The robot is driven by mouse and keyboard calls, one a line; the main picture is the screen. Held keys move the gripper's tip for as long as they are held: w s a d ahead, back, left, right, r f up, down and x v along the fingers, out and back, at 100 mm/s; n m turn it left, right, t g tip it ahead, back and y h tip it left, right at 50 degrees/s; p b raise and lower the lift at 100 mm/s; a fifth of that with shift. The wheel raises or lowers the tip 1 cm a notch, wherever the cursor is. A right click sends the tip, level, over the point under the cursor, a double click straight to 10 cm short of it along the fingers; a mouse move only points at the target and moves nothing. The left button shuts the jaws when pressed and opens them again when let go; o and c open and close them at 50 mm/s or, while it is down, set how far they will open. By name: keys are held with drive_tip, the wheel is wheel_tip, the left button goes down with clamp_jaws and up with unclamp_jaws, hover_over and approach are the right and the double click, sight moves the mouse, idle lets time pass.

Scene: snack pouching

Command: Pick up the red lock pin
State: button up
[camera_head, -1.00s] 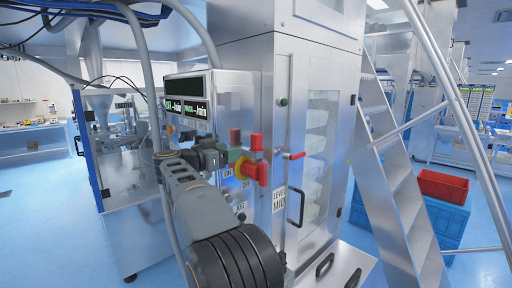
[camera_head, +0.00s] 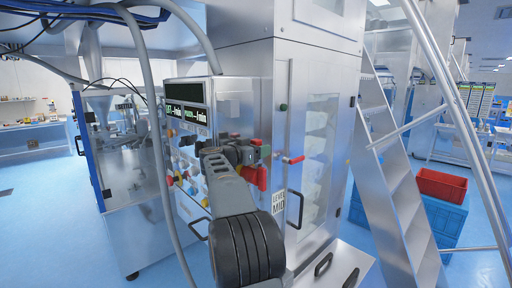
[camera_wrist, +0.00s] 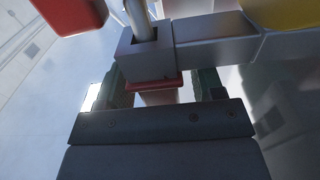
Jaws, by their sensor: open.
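In the wrist view, a red piece (camera_wrist: 158,84), which looks like the red lock pin, shows below a grey metal block with an upright rod. My gripper (camera_wrist: 160,90) is open, one dark finger on either side of this piece. I cannot tell whether either finger touches it. In the head view, my gripper (camera_head: 250,155) is at the front of the steel machine cabinet, and my own arm partly covers that area. Red parts (camera_head: 262,178) show just right of the gripper; which of them is the pin is unclear.
A red-handled lever (camera_head: 293,159) is on the cabinet door, right of my gripper. The control panel (camera_head: 188,150) with coloured knobs is to the left. In the wrist view a large red part (camera_wrist: 70,14) and a yellow part (camera_wrist: 290,12) are close above.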

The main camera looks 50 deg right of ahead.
drive_tip(key=shift+d, duration=0.6)
drive_tip(key=c, duration=0.9)
